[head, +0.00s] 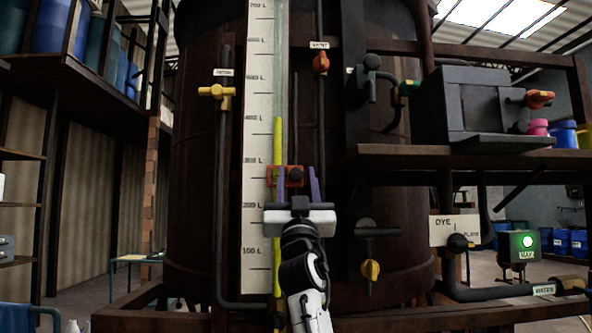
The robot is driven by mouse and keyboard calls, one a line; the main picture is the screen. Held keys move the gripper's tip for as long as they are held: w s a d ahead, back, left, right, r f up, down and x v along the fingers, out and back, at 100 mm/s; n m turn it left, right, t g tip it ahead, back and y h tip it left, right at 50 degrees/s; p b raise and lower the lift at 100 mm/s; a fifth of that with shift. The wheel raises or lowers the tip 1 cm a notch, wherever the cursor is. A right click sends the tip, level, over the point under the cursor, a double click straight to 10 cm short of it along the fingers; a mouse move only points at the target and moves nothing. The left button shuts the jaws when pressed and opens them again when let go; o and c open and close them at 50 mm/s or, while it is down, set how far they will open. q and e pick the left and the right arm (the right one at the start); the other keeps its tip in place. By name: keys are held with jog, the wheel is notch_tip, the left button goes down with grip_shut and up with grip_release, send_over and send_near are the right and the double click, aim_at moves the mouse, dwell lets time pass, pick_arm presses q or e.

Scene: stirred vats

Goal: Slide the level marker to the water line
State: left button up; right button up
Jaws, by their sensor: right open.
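The level marker (281,177) is a small orange-red slider with a dark knob on the vat's sight gauge, just below the 300 L label. The gauge's scale board (257,130) is pale with litre marks. A yellow liquid column (278,140) fills the tube, its top edge beside the 400 L label, above the marker. My right gripper (292,180) reaches up from below, with its two purple fingers apart, one on each side of the marker. I cannot tell whether the fingers touch it. My left gripper is out of view.
A brown vat (206,160) stands behind the gauge. A yellow valve (216,92) is left of the scale and a red valve (321,62) is to its upper right. A lower yellow valve (370,269) and a shelf with a dark box (480,105) are on the right.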

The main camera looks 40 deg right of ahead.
jog(key=shift+x, duration=1)
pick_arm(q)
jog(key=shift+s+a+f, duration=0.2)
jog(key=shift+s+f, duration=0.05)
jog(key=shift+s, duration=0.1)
